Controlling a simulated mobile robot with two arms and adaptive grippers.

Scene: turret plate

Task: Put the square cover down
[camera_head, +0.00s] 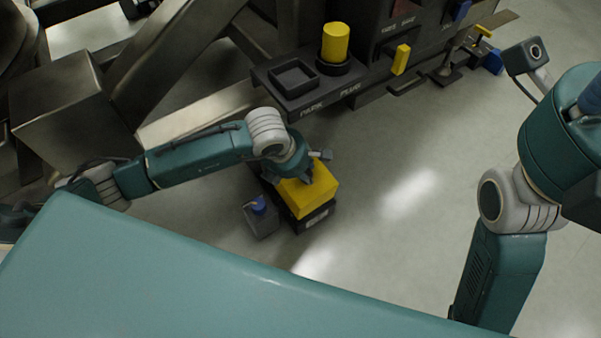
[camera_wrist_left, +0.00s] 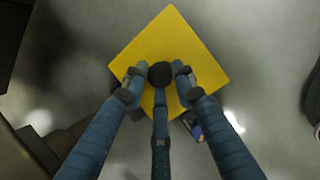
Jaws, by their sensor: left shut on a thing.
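The square cover (camera_head: 310,193) is a yellow slab held in my left gripper (camera_head: 301,178), which comes down on it from above. In the left wrist view the cover (camera_wrist_left: 172,42) shows as a tilted square with a round dark knob (camera_wrist_left: 160,74) in its middle. The fingers of my left gripper (camera_wrist_left: 160,78) are closed around this knob. In the head view a dark box (camera_head: 317,220) with a pale label shows just below the cover. I cannot tell whether they touch. My right arm is at the right; its fingers do not show clearly.
A grey block with a blue top (camera_head: 260,222) stands left of the dark box. Behind is a dark shelf with an empty square recess (camera_head: 294,78) and a yellow cylinder (camera_head: 335,42) in a round socket. A yellow handle (camera_head: 400,60) is beside it. Floor (camera_head: 400,200) to the right is clear.

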